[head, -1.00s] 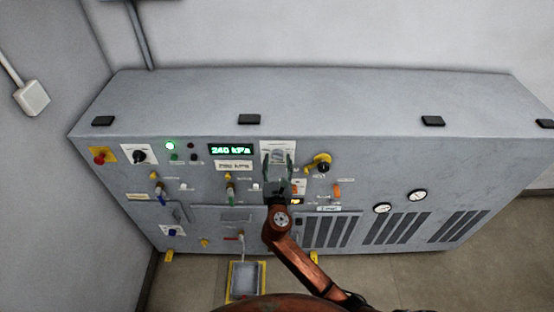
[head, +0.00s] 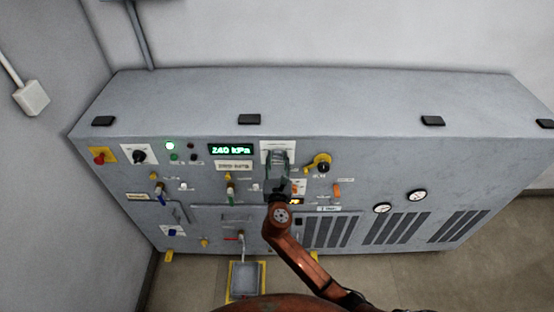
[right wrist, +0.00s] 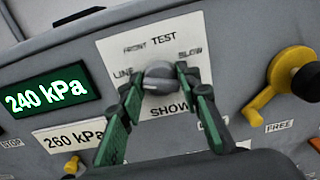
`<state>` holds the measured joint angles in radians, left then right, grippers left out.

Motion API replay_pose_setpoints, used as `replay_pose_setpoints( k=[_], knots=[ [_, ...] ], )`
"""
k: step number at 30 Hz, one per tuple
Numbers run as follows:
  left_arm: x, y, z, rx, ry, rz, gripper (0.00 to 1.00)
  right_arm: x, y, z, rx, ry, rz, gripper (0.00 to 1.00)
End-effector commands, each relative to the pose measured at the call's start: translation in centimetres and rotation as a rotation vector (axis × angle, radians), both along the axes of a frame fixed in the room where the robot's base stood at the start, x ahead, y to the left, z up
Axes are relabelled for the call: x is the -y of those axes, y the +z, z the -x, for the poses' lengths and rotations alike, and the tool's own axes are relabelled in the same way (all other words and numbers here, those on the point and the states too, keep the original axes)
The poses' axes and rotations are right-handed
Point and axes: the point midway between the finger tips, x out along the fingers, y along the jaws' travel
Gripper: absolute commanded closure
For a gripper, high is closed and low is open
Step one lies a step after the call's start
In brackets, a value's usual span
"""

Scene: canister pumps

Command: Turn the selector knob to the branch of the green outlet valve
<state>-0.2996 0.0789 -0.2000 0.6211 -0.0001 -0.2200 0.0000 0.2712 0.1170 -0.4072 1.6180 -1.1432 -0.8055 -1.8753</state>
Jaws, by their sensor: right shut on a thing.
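The selector knob (right wrist: 158,76) is a grey dial on a white plate. Labels around it read LINE, FRONT, TEST, SLOW and SHOW. My right gripper (right wrist: 160,84) has its green fingers on both sides of the knob and is shut on it; in the head view the gripper (head: 278,160) covers much of the plate. I cannot tell for sure which label the knob points to. The valve with a green handle (head: 230,193) is on the panel, left of my right arm and lower than the knob. Its label is too small to read. My left gripper is not in view.
A green display (right wrist: 46,92) reads 240 kPa, above a 260 kPa plate (right wrist: 68,137). A blue-handled valve (head: 160,194) and an orange-handled one (head: 337,190) are also on the panel.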

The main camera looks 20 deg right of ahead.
Motion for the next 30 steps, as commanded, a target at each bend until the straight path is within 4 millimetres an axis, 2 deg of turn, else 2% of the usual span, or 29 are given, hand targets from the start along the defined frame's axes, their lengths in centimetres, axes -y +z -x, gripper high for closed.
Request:
replay_pose_setpoints(
  k=[8, 14, 30],
  knots=[
    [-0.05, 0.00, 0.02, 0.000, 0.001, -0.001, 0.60, 0.02, -0.03, 0.03, 0.007, -0.001, -0.026, 0.93],
    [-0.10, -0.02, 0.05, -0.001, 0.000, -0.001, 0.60, 0.03, -0.05, 0.04, 0.032, -0.001, -0.115, 0.93],
    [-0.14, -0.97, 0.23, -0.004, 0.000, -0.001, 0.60, 0.23, -0.24, 0.08, 0.166, -0.001, -0.582, 0.93]
  ],
)
